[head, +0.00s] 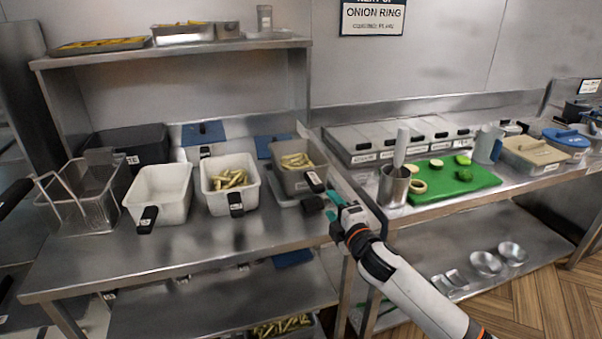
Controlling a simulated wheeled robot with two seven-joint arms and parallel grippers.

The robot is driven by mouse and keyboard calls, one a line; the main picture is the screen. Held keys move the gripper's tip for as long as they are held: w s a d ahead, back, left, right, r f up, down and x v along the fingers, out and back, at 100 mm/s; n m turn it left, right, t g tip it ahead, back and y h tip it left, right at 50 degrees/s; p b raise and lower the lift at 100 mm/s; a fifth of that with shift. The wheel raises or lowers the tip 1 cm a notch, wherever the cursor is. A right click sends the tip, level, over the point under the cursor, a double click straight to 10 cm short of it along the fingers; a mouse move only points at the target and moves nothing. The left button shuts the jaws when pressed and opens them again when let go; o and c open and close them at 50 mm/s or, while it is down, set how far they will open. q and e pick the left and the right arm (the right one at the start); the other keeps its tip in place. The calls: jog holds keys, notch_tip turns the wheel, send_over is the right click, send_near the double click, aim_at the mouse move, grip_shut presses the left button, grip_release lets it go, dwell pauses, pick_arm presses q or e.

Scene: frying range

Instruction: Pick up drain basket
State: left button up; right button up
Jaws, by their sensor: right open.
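A wire-mesh basket (88,198) with a black handle (13,196) stands at the left end of the steel counter. Two white baskets with black front handles are beside it: an empty-looking one (160,192) and one holding yellow-green sticks (229,164). A grey basket (297,181) with similar sticks is at the counter's right end, with a black handle (314,181). I cannot tell which is called the drain basket. My left gripper is out of view.
A metal cup with a utensil (393,186) and a green cutting board (450,181) with cut vegetables are right of my gripper. Lidded steel bins (362,150) stand behind. A shelf (180,48) overhangs the back. The counter front (150,247) is clear.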

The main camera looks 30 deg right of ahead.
aim_at(321, 190)
jog(key=w, duration=0.4)
jog(key=w+d+p, duration=0.1)
jog(key=w, duration=0.2)
jog(key=shift+d+r, duration=0.1)
jog(key=shift+r, duration=0.15)
jog(key=shift+w+r, duration=0.1)
jog(key=shift+w, duration=0.15)
jog(key=shift+w+d+p, duration=0.2)
jog(key=shift+w+p, duration=0.1)
jog(key=shift+w, duration=0.85)
jog(key=shift+w+d+p, duration=0.15)
jog(key=shift+w+p, duration=0.1)
jog(key=shift+w, duration=0.9)
grip_shut()
